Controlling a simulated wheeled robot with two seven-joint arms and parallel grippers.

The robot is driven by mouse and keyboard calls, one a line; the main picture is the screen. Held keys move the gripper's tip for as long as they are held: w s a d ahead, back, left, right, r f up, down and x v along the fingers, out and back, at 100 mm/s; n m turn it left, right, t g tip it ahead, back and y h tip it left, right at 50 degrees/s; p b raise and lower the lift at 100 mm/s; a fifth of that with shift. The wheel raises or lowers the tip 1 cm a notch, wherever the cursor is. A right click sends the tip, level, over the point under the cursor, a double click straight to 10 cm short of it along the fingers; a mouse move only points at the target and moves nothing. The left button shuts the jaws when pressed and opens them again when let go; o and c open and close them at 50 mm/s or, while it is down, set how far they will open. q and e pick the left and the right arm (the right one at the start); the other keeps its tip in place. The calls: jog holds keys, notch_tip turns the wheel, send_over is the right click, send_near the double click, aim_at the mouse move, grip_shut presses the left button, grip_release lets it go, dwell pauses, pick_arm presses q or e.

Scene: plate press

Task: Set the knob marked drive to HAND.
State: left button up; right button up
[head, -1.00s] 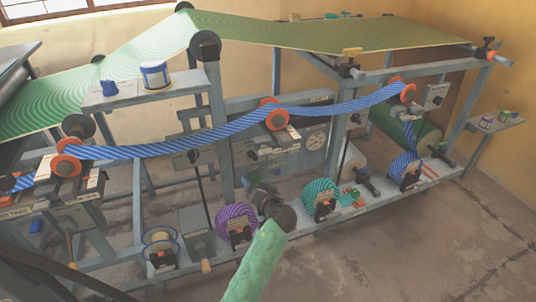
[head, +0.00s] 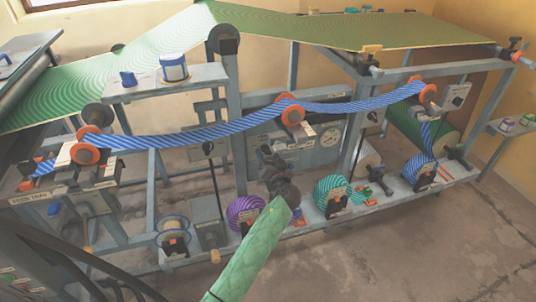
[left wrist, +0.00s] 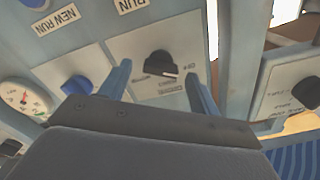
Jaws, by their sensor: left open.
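In the left wrist view a black knob (left wrist: 160,65) with a white pointer mark sits on a pale plate (left wrist: 145,92). The small words around it are too blurred to read, so I cannot tell whether it is the one marked drive. My left gripper (left wrist: 158,74) is open, with its two blue fingers on either side of this knob in the picture. Contact cannot be told. In the head view my left gripper (head: 268,160) is up at the machine's middle panel and hides part of it. My right gripper is not in view.
A blue knob (left wrist: 76,88) and a dial gauge (left wrist: 24,97) are to the left; another black knob (left wrist: 306,92) is to the right. In the head view a blue striped web (head: 200,137) runs over orange-flanged rollers, and purple (head: 246,213) and teal (head: 331,195) rolls stand below.

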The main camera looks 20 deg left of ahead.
pick_arm(q)
jog(key=shift+w+a, duration=0.35)
jog(key=shift+w, duration=0.15)
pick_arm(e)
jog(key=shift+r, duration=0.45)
pick_arm(q)
jog(key=c, duration=1)
